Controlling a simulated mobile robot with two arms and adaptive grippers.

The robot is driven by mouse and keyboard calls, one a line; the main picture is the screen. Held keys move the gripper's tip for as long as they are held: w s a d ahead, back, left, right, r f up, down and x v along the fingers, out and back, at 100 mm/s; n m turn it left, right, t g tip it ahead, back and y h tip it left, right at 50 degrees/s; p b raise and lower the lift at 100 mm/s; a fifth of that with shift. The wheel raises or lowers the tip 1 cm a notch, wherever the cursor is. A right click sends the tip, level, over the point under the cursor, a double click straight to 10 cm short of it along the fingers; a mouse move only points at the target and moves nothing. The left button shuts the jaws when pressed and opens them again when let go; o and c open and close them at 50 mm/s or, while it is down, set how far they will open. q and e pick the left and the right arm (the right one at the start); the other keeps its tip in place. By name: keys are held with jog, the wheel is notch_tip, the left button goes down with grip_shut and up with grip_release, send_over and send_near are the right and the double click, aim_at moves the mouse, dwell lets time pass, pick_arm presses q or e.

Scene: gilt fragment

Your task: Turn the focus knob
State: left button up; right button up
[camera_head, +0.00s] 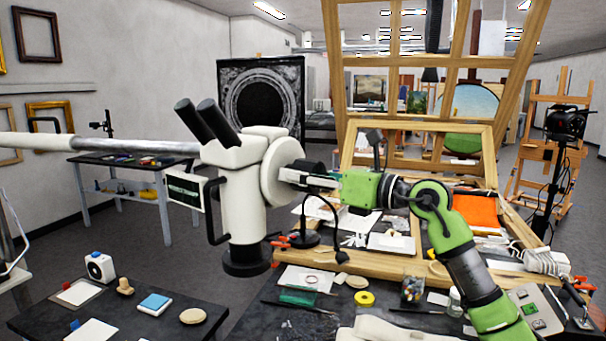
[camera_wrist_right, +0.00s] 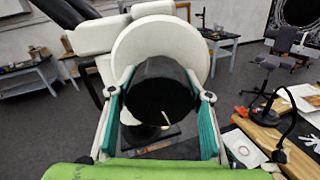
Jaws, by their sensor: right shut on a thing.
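The white microscope (camera_head: 243,200) hangs on a boom from the left, with two black eyepieces (camera_head: 207,118) on top. Its black focus knob (camera_head: 314,167) sticks out to the right from a round white housing (camera_head: 282,170). My right gripper (camera_head: 300,178), on a green arm, reaches in from the right and is shut on the knob. In the right wrist view, the knob (camera_wrist_right: 160,88) sits between the teal-padded fingers of my gripper (camera_wrist_right: 160,118), with the round white housing right behind it. My left gripper is not in view.
A black workbench (camera_head: 262,318) below holds a yellow tape roll (camera_head: 364,298), a jar (camera_head: 412,289) and papers. A wooden frame (camera_head: 380,262) lies behind. A gooseneck lamp (camera_head: 304,235) stands close under my right gripper. A dark table (camera_head: 110,320) is at lower left.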

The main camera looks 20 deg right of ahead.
dwell(0.4)
jog(key=o, duration=1.1)
jog(key=v, duration=1.2)
jog(key=shift+a+f, duration=0.1)
dwell(0.4)
